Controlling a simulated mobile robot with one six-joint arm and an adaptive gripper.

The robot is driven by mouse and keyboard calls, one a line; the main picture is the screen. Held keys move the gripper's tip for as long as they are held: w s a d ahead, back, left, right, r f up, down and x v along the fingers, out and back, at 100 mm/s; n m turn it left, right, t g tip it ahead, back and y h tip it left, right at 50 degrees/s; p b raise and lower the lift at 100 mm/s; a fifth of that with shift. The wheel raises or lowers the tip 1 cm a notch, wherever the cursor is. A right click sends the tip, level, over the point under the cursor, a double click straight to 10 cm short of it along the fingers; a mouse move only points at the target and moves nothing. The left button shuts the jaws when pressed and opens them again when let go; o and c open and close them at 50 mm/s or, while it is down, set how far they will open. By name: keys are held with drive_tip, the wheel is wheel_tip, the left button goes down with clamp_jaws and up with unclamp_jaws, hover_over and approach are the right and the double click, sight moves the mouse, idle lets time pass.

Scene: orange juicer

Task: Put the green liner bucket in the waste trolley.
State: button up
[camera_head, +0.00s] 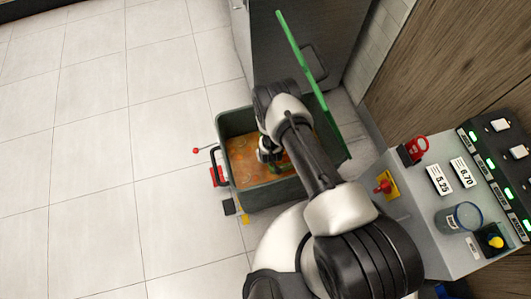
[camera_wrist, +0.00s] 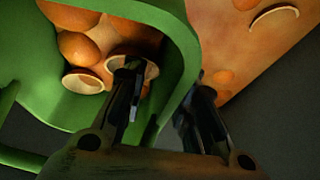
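The green liner bucket (camera_wrist: 40,75) fills the left of the wrist view, with orange peel halves inside. My gripper (camera_wrist: 165,85) straddles its rim, one finger inside and one outside. The fingers are apart, with gaps beside the wall. In the head view my gripper (camera_head: 268,152) is down inside the dark waste trolley (camera_head: 270,196), whose green lid (camera_head: 300,60) stands open. Only a little green shows beside the gripper there; my arm hides the rest. The bucket appears to be inside the trolley, tilted, but what supports it is unclear.
Orange waste (camera_head: 240,165) covers the trolley's inside. A dark cabinet (camera_head: 290,35) stands behind it. A counter panel (camera_head: 440,215) with a red-yellow button and price tags is at the right. The tiled floor (camera_head: 95,150) at left is clear.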

drive_tip(key=shift+r, duration=0.1)
drive_tip(key=shift+r+p, duration=0.6)
drive_tip(key=shift+p, duration=0.15)
drive_tip(key=p+v, duration=0.4)
drive_tip(key=v, duration=0.7)
drive_tip(key=shift+s+r, duration=0.2)
drive_tip(key=shift+r, duration=0.15)
